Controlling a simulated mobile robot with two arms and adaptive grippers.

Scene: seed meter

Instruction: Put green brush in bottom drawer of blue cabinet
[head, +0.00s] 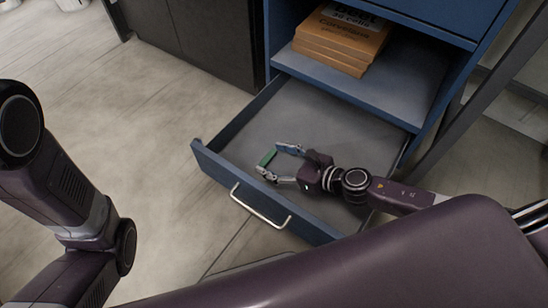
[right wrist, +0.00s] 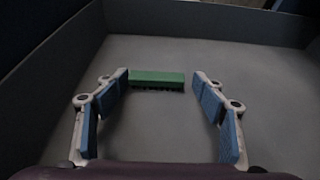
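The green brush (head: 267,158) is inside the pulled-out bottom drawer (head: 237,192) of the blue cabinet (head: 455,40), near the drawer's front left. In the right wrist view the brush (right wrist: 157,77) shows with its dark bristles down, over the grey drawer floor. Whether it touches the floor is hard to tell. My right gripper (head: 272,161) is low inside the drawer with its fingers spread. The brush is at the fingertips, close to the left finger in the wrist view, with a gap to the right finger. My left gripper is out of the head view.
The drawer front has a metal handle (head: 262,208). A dark cabinet (head: 205,40) stands to the left. The drawer floor around the brush is bare, and the room floor (head: 130,140) at left is clear.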

